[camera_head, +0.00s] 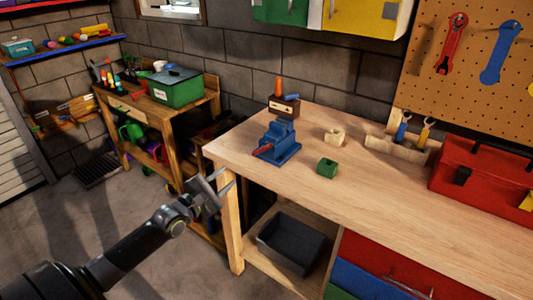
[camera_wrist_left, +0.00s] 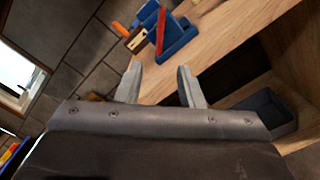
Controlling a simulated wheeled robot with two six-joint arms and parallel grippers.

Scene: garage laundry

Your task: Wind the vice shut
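The blue vice (camera_head: 278,143) stands on the wooden workbench (camera_head: 380,195) near its left end. Its red handle (camera_head: 263,150) sticks out at the front left of the vice. In the left wrist view the vice (camera_wrist_left: 180,40) is at the top, with the red handle (camera_wrist_left: 160,32) upright in the picture. My left gripper (camera_head: 225,182) is in front of the bench's left corner, lower than the vice and apart from it. Its two fingers (camera_wrist_left: 158,75) are spread with nothing between them. My right gripper is not in view.
A small brown holder (camera_head: 284,107) with an orange-handled tool stands behind the vice. A green block (camera_head: 327,168) and a pale block (camera_head: 335,135) lie to its right. A red toolbox (camera_head: 481,175) is farther right. A dark bin (camera_head: 291,243) sits on the lower shelf.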

